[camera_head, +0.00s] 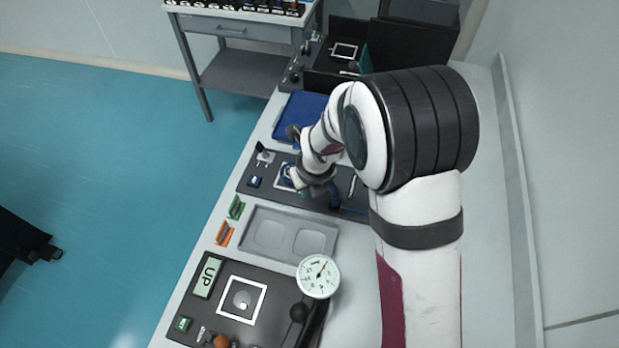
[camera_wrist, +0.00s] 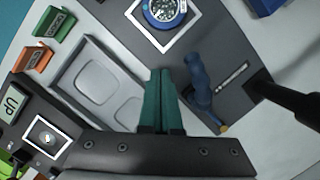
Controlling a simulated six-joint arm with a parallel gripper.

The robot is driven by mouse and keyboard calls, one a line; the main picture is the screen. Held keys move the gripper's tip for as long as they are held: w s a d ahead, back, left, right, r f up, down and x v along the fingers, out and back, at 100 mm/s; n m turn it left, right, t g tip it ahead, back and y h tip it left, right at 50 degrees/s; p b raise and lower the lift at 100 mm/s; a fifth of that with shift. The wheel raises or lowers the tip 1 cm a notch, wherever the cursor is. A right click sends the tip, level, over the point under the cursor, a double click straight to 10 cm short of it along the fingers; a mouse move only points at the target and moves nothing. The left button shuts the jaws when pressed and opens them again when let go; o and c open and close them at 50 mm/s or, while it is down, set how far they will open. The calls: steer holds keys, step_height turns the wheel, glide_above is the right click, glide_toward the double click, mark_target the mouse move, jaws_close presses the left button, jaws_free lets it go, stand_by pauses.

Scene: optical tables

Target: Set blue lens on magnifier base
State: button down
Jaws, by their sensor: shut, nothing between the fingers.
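A blue ring-shaped piece (camera_wrist: 165,10), apparently the blue lens, sits inside a white square outline (camera_wrist: 140,22) at the top of the wrist view. A speckled dark-and-white pattern shows through its middle. It also shows small in the head view (camera_head: 286,171), partly behind my wrist. I cannot tell the magnifier base apart from it. My gripper (camera_wrist: 161,75) has teal fingers, shut and empty, apart from the blue piece and pointing toward it. In the head view the fingers are mostly hidden by my wrist.
A blue-handled tool (camera_wrist: 199,82) stands close right of the fingers. A grey two-well tray (camera_head: 267,233), green block (camera_head: 236,207) and orange block (camera_head: 224,234) lie nearby. A dial gauge (camera_head: 318,276) stands nearer, and a blue tray (camera_head: 298,112) lies beyond.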

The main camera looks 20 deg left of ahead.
steer(key=v, duration=0.7)
steer(key=n, duration=2.7)
glide_above(284, 172)
steer(key=w+d, duration=0.1)
steer(key=w, duration=0.1)
steer(key=w+a+n, duration=0.2)
steer(key=n, duration=0.7)
steer(key=shift+t+y, duration=0.3)
steer(key=x, duration=1)
steer(key=shift+s+d+r, duration=0.1)
steer(key=shift+s+d, duration=0.75)
steer(key=shift+s, duration=0.1)
steer(key=shift+s+d, duration=0.45)
steer(key=shift+s, duration=0.1)
